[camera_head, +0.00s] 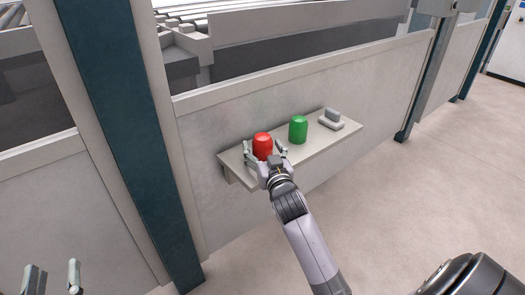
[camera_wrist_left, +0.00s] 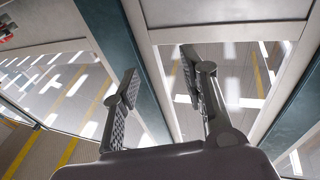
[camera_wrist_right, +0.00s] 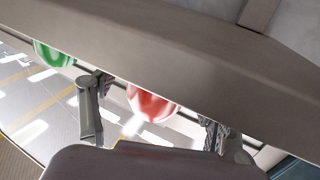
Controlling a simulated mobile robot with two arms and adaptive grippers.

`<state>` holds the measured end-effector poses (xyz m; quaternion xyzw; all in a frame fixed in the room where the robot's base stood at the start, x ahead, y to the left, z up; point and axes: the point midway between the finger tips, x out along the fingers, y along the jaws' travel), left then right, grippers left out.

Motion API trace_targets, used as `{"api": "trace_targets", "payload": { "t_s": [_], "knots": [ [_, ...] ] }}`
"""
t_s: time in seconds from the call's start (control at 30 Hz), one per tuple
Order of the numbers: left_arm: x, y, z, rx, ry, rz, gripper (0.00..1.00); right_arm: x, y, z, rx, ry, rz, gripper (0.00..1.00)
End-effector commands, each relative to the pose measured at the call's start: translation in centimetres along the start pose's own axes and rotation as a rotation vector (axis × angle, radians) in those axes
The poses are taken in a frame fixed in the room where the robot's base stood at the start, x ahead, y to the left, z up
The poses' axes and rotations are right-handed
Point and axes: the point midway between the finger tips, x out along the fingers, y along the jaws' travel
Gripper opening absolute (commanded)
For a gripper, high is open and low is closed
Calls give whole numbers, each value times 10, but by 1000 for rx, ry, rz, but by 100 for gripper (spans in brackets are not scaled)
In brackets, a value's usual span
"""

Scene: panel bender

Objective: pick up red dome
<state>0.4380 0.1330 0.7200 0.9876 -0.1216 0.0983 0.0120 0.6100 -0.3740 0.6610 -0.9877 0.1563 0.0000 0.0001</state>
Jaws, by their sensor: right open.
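The red dome (camera_head: 262,146) stands upright near the left end of a small wall shelf (camera_head: 318,146). My right gripper (camera_head: 265,153) is open, with one finger on each side of the red dome. In the right wrist view the red dome (camera_wrist_right: 152,104) shows between the two spread fingers (camera_wrist_right: 157,108), its upper part hidden by a broad grey-brown surface. I cannot tell whether the fingers touch it. My left gripper (camera_head: 55,280) is at the bottom left of the head view, open and empty, far from the shelf. Its spread fingers also show in the left wrist view (camera_wrist_left: 165,88).
A green dome (camera_head: 298,129) stands right of the red one, and a grey block-like part (camera_head: 332,119) sits at the shelf's right end. A pale panel (camera_head: 220,110) is behind the shelf. A dark teal post (camera_head: 125,130) rises at left. The floor at right (camera_head: 440,190) is clear.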

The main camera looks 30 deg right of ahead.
Motion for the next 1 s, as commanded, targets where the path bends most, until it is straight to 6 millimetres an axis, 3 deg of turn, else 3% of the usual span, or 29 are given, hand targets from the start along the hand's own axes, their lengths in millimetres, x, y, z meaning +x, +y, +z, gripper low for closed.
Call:
{"api": "trace_targets", "payload": {
  "t_s": [0.37,1.0],
  "knots": [
    [0,1,-11,-2,57,3,40,8,0,0,0,0,0,70],
    [0,1,-10,-1,54,2,40,8,0,0,0,-1,0,28]
  ]
}}
